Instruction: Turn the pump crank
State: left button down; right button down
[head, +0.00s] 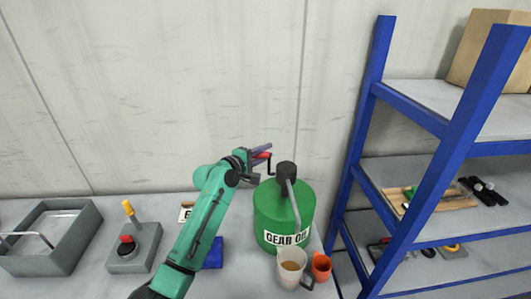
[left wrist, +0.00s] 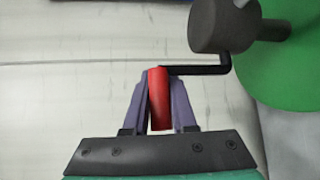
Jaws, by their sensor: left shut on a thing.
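A green gear oil can (head: 284,213) stands on the bench with a dark pump head (head: 286,170) and a grey spout on top. A black crank (head: 271,166) comes out from the pump head on its left side and ends in a red handle (left wrist: 158,98). My left gripper (head: 262,152) is shut on the red handle, with a purple finger on each side of it in the left wrist view. The can's green top (left wrist: 285,75) and the dark pump head (left wrist: 225,25) show at the upper right there. My right gripper is not in view.
A jug (head: 291,267) of brownish liquid and an orange cup (head: 321,267) stand in front of the can. A grey tray (head: 72,252) and a control box (head: 135,246) with a yellow lever are at the left. A blue shelf rack (head: 372,95) stands at the right.

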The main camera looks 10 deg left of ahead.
pick_arm(q)
jog(key=shift+f, duration=0.15)
jog(key=shift+w+a+f+n+g+y+b, duration=0.15)
jog(key=shift+w+f+n+g, duration=0.25)
jog(key=shift+w+n+g, duration=0.35)
jog(key=shift+w+a+f+n+g+y+b, duration=0.15)
jog(key=shift+w+f+n+g, duration=0.3)
jog(key=shift+g, duration=0.55)
jog(key=shift+w+a+f+n+g+y+b, duration=0.1)
jog(key=shift+w+f+n+g+y, duration=0.2)
jog(key=shift+w+n+g, duration=0.4)
jog(key=shift+s+f, duration=0.1)
jog(key=shift+s, duration=0.1)
jog(key=c, duration=0.7)
grip_release()
jog(key=shift+w, duration=0.1)
jog(key=shift+c, duration=0.2)
jog(key=b+v, duration=0.5)
jog(key=v, duration=0.9)
jog(key=shift+a+r, duration=0.2)
jog(key=shift+a, duration=0.05)
